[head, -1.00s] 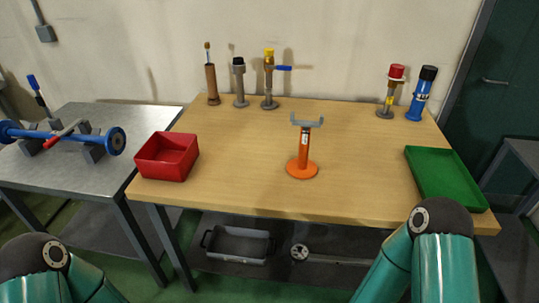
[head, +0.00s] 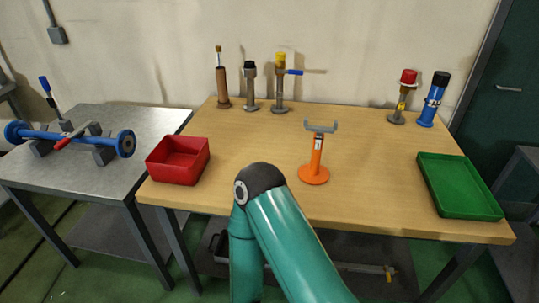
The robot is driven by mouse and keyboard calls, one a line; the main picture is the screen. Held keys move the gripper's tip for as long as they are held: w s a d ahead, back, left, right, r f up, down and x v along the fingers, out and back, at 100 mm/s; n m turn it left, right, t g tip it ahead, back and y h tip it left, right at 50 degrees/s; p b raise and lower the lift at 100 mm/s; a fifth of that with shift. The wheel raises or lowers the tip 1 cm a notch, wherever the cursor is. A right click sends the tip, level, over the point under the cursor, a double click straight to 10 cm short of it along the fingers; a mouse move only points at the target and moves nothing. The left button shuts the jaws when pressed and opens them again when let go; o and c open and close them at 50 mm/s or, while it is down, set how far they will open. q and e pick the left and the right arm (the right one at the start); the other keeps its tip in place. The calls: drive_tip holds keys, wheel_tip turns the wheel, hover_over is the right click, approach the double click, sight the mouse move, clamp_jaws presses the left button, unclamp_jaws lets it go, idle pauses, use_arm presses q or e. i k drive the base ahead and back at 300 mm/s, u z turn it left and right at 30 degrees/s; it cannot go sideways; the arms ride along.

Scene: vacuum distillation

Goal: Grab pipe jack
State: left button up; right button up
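The pipe jack (head: 316,157) stands upright on the wooden table, right of the middle. It has an orange round base and post and a grey forked head. One teal arm of mine reaches up in front of the table's front edge, left of and nearer than the jack. Its gripper is hidden or out of the picture. No gripper shows in the head view, and nothing touches the jack.
A red bin (head: 178,161) stands left on the wooden table (head: 250,140); a green tray (head: 459,187) lies right. Several fittings stand along the back, including a blue cylinder (head: 433,100). A metal table (head: 95,185) at left holds a blue pipe (head: 70,136). Table around the jack is clear.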

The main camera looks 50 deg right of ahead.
sight(313, 173)
drive_tip(key=u, duration=0.15)
drive_tip(key=k, duration=1.15)
drive_tip(key=z, duration=0.7)
drive_tip(key=i, duration=0.9)
drive_tip(key=z, duration=0.35)
